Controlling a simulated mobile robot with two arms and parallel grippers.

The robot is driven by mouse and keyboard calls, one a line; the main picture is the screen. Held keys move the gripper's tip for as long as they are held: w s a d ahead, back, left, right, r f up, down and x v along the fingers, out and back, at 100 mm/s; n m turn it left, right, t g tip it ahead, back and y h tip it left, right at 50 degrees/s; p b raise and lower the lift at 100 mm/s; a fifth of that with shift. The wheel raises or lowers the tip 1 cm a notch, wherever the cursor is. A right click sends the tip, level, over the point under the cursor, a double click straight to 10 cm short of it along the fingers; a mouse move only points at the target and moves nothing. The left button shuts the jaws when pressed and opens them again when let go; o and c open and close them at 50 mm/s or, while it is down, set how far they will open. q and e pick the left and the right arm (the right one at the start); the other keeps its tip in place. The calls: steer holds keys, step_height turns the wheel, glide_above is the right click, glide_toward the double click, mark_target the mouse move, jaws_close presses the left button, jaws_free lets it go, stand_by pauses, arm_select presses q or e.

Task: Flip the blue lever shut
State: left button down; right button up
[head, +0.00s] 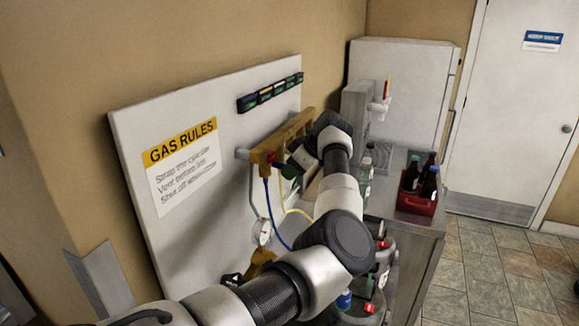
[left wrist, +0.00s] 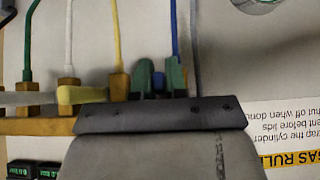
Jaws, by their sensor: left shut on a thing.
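The blue lever (left wrist: 158,82) shows in the left wrist view as a small blue piece between the green fingertips of my left gripper (left wrist: 160,78). The gripper is shut on it, at the brass manifold (left wrist: 40,126). The blue hose (left wrist: 174,28) rises just behind the fingers in that view. In the head view my left gripper (head: 290,172) is at the manifold (head: 284,136) on the wall board. My arm and gripper hide the blue lever there, and its exact angle cannot be told. My right gripper is not in view.
A yellow lever (left wrist: 82,95) sits beside the gripper on the manifold, with yellow, white and green hoses nearby. A gauge (head: 262,232) hangs below. Bottles and a red crate (head: 416,200) stand on the steel counter. Ferment buckets (head: 362,306) are below my arm.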

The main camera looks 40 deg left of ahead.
arm_select(q)
steer(key=shift+r+h, duration=0.25)
steer(key=shift+h, duration=0.05)
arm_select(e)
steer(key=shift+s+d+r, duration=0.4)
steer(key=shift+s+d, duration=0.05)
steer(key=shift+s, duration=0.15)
arm_select(q)
steer(key=c, duration=1.2)
jaws_free()
steer(key=shift+o, duration=0.2)
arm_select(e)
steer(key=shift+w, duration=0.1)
